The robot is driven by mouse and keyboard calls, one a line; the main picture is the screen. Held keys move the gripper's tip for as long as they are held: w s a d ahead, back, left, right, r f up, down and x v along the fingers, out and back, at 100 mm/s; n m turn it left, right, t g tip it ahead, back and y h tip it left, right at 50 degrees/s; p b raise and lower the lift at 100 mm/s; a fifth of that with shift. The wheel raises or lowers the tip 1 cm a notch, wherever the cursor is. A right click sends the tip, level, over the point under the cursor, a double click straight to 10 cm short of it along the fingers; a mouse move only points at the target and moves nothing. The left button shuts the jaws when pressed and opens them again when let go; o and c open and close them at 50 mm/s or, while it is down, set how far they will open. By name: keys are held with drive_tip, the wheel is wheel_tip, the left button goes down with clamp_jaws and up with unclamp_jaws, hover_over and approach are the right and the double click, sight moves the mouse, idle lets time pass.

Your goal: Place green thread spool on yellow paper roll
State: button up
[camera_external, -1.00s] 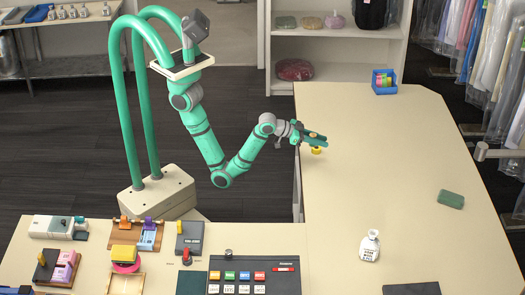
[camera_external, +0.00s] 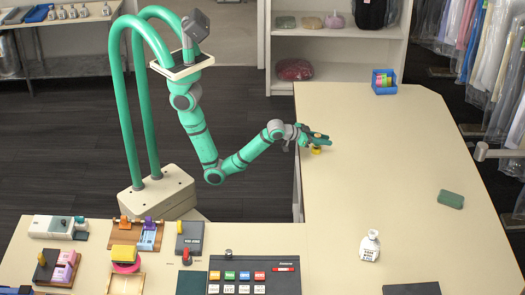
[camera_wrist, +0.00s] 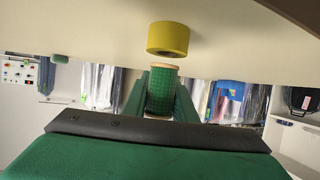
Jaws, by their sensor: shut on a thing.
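In the wrist view the spool (camera_wrist: 161,92) is green with a pale wooden end, held between the two green fingers of my gripper (camera_wrist: 160,95). The yellow paper roll (camera_external: 315,151) stands on the table close to its left edge, just below my gripper in the external view. In the wrist view the roll (camera_wrist: 172,38) appears beyond the spool's pale end, with a narrow gap in the picture. In the external view my gripper mostly hides the spool.
A blue bin (camera_external: 384,88) with coloured items stands at the table's far end. A green block (camera_external: 451,199) lies at the right, and a white bottle (camera_external: 369,247) stands nearer. The table (camera_external: 400,150) between them is clear. Hanging garments (camera_external: 498,60) line the right side.

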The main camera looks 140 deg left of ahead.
drive_tip(key=shift+f, duration=0.5)
drive_tip(key=shift+f, duration=0.15)
drive_tip(key=o, duration=1)
drive_tip(key=shift+s+d+r, duration=0.1)
drive_tip(key=shift+d+r, duration=0.1)
drive_tip(key=shift+r, duration=0.05)
drive_tip(key=v, duration=1.1)
drive_tip(key=shift+s+d+r, duration=0.1)
drive_tip(key=shift+d+r, duration=0.1)
drive_tip(key=shift+f, duration=0.1)
